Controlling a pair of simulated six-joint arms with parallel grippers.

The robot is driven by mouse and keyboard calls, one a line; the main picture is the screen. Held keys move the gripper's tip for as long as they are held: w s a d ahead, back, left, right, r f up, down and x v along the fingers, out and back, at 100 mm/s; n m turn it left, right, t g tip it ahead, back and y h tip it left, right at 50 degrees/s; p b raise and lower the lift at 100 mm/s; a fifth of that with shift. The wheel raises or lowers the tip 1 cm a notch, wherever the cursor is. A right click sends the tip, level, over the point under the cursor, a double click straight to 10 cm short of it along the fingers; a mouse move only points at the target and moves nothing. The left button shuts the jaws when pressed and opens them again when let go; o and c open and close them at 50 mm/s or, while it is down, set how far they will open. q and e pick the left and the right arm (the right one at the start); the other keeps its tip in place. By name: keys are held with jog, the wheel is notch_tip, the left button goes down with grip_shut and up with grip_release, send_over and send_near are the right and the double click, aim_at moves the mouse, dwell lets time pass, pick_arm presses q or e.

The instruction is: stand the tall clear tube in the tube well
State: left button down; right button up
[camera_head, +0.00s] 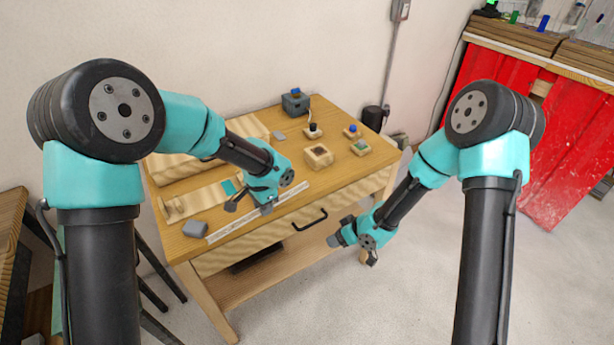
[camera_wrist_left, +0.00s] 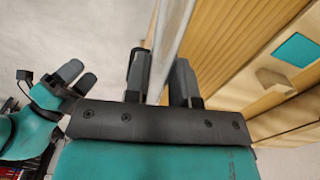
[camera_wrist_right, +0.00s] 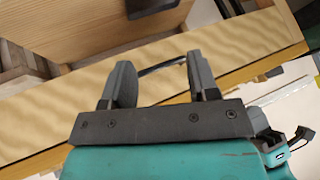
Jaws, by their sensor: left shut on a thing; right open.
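The tall clear tube (camera_wrist_left: 172,42) is a pale, see-through rod in the left wrist view. It passes between the fingers of my left gripper (camera_wrist_left: 160,80), which is shut on it.
The wooden table (camera_head: 285,185) has a front drawer with a black handle (camera_head: 310,219). Small blocks with blue (camera_head: 352,129) and green tops stand at the right. A blue-grey box (camera_head: 295,103) stands at the back and a grey block (camera_head: 195,229) at the front left.

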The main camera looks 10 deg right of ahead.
jog(key=w+a+r+n+y, duration=0.1)
jog(key=w+a+r+n, duration=0.25)
jog(key=r, duration=0.25)
jog(key=w+a+r+n+y, duration=0.1)
jog(key=w+a+r+n, duration=0.1)
jog(key=r+n, duration=0.3)
jog(key=n+g+h, duration=0.1)
jog(key=n+h, duration=0.1)
jog(key=n, duration=0.7)
send_near(282, 198)
jog(key=d+r, duration=0.1)
jog(key=d, duration=0.1)
jog(key=shift+s+a+r+n, duration=0.25)
jog(key=shift+r+n, duration=0.2)
jog(key=shift+r, duration=0.15)
jog(key=shift+f, duration=0.1)
jog(key=shift+x, duration=5.95)
jog(key=shift+c, duration=0.2)
